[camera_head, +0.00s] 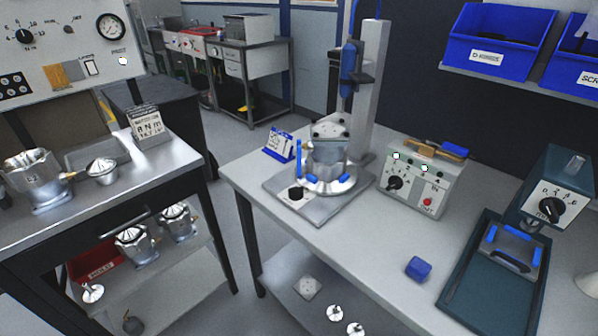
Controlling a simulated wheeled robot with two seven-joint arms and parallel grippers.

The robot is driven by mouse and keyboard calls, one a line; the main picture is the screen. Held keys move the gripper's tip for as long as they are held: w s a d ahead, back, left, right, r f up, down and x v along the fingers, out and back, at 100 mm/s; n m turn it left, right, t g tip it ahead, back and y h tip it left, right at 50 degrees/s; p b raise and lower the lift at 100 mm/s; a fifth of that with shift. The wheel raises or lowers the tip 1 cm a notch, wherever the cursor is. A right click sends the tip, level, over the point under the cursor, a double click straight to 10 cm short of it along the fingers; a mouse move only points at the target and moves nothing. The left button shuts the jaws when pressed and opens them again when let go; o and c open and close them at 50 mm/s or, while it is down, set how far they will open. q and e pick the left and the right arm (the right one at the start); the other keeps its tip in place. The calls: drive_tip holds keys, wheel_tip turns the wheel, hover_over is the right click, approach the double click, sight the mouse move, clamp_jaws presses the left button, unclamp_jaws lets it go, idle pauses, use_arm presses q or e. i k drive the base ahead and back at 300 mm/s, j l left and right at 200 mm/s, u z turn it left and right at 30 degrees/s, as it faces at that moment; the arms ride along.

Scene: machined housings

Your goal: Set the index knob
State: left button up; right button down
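Several black knobs show, and I cannot tell by label which one is the index knob. One black knob (296,192) sits on the front left corner of the fixture base plate (325,213), below a clamped metal housing (328,150). Another pointer knob (395,183) is on the sloped face of the grey control box (430,177), left of a red button (428,202). A larger knob (551,209) with markings around it is on the teal unit (562,170) at the far right. Neither of my grippers is in view.
A blue block (418,268) lies on the right bench (340,265). A dark tray (456,288) holds a blue-and-grey part. A tall column (371,90) stands behind the fixture. Blue bins (497,62) sit on a shelf. The left bench (120,195) carries metal housings.

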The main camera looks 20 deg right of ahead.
sight(296, 192)
drive_tip(key=z, duration=0.9)
drive_tip(key=k+l+u, duration=0.15)
drive_tip(key=k+l, duration=0.05)
drive_tip(key=l, duration=0.05)
